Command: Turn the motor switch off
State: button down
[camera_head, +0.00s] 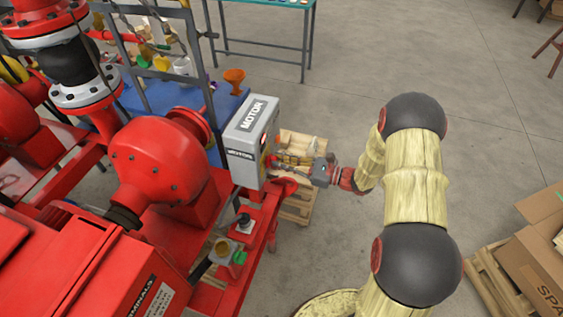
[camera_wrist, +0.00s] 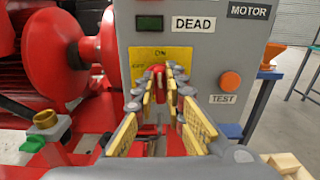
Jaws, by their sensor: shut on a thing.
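The grey motor box (camera_head: 250,140) stands at the end of the red skid, with MOTOR labels on its top and side. In the wrist view its face (camera_wrist: 215,60) carries a yellow plate (camera_wrist: 142,56) with "ON" at the top and partly hidden lettering at the left. The red motor switch (camera_wrist: 158,68) is on this plate, largely hidden by my fingers. My gripper (camera_wrist: 160,75) is shut on the switch; the handle's exact angle is hard to tell. In the head view my gripper (camera_head: 290,165) reaches the box from the right.
A dark green window (camera_wrist: 150,23) sits beside a DEAD label (camera_wrist: 193,24). An orange TEST button (camera_wrist: 230,81) is right of the switch. A brass-topped fitting (camera_wrist: 45,120) stands at left. A wooden pallet (camera_head: 295,205) lies below the box; open floor is right.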

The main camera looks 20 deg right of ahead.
jog(key=n+b, duration=0.1)
jog(key=n, duration=0.2)
jog(key=n+b, duration=0.2)
jog(key=n, duration=0.1)
jog(key=n+b, duration=0.2)
jog(key=n, duration=0.1)
jog(key=shift+s+a+f, duration=0.25)
jog(key=shift+s+f, duration=0.15)
jog(key=n+b, duration=0.3)
jog(key=b, duration=0.1)
jog(key=shift+f+n, duration=0.25)
jog(key=shift+n, duration=0.15)
jog(key=n+b, duration=0.4)
jog(key=shift+s+a+f, duration=0.1)
jog(key=shift+s, duration=0.05)
jog(key=shift+n+b, duration=0.35)
jog(key=shift+n, duration=0.05)
jog(key=c, duration=1.8)
grip_release()
jog(key=shift+c, duration=0.2)
